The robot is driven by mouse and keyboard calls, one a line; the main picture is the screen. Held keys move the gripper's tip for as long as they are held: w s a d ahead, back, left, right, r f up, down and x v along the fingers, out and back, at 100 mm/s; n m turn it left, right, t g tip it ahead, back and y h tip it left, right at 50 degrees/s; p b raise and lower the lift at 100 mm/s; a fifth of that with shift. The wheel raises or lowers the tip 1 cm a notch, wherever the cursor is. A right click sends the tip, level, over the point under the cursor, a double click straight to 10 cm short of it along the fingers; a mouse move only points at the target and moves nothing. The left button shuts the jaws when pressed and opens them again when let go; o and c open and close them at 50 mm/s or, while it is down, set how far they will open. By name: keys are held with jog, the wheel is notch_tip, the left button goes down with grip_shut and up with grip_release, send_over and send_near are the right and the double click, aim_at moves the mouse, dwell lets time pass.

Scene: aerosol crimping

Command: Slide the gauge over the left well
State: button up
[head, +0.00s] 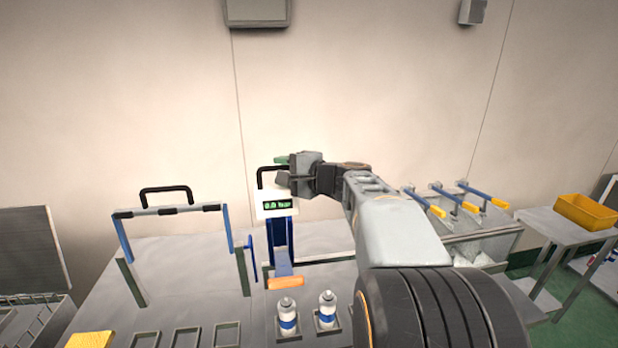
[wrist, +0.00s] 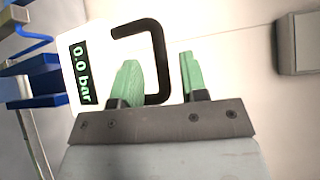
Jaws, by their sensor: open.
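The gauge (head: 277,204) is a white box with a green "0.0 bar" display and a black handle on top. It sits at the top of a blue post (head: 281,240) behind two white-and-blue bottles. The left bottle (head: 287,316) and right bottle (head: 327,309) stand upright in two small square wells; the left well (head: 289,336) is partly filled by its bottle. My gripper (head: 284,170) is open at the gauge's handle. In the wrist view, the handle's grip bar (wrist: 159,68) shows between the green fingertips (wrist: 162,80), with a gap to the right finger. Contact cannot be told.
A blue-legged frame with a black handle (head: 167,196) stands left on the grey bench. Empty square slots (head: 186,337) and a yellow block (head: 90,340) lie in front. Several blue levers with yellow grips (head: 470,206) stand right, beyond my arm. A yellow bin (head: 587,211) is far right.

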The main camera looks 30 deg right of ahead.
jog(key=b+v, duration=0.2)
jog(key=v, duration=0.9)
jog(key=shift+a, duration=0.15)
